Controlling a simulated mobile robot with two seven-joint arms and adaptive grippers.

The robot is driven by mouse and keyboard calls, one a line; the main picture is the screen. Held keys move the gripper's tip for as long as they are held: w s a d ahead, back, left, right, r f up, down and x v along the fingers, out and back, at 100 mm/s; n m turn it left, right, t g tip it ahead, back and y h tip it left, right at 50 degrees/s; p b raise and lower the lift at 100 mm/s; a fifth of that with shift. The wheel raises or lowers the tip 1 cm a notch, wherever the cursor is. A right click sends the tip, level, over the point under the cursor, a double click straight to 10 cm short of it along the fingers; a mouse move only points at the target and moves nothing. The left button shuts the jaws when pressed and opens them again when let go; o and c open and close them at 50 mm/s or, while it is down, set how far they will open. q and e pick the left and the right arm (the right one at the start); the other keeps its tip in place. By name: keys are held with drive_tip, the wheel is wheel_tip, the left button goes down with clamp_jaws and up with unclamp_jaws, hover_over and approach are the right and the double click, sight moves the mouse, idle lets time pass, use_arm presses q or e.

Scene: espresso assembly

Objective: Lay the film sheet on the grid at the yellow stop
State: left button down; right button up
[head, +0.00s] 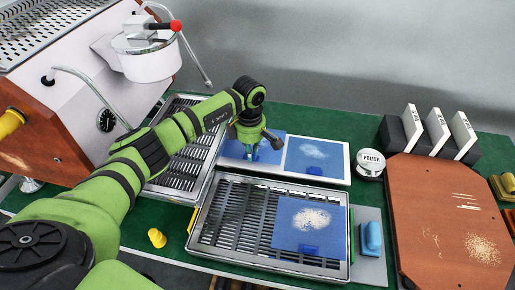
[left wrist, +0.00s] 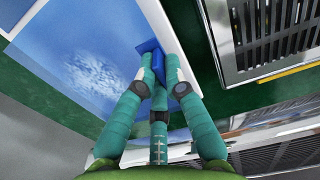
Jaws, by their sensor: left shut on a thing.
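My left gripper (head: 262,150) is over the left part of a white tray (head: 342,150). In the left wrist view its teal fingers (left wrist: 158,72) are shut on the dark blue tab (left wrist: 148,48) of a blue film sheet (left wrist: 85,65) with a pale powdery patch. In the head view this sheet (head: 233,149) is partly hidden by the gripper. I cannot tell whether it is clear of the tray. The metal grid (head: 225,225) lies in front, with the yellow stop (head: 192,221) at its left end; a yellow strip also shows in the left wrist view (left wrist: 285,78). My right gripper is not in view.
Another blue sheet (head: 313,153) lies on the tray's right half. A third sheet (head: 285,238) covers the grid's right part, by a green strip (head: 351,236). The grid's left part is bare. The espresso machine (head: 85,70) stands left, a brown board (head: 425,190) right.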

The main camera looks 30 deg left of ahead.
use_arm(q)
drive_tip(key=shift+r+p, duration=1)
drive_tip(key=shift+r, duration=0.9)
drive_tip(key=shift+w+a+r+p, duration=0.15)
drive_tip(key=shift+r+p, duration=0.25)
drive_tip(key=shift+r, duration=0.45)
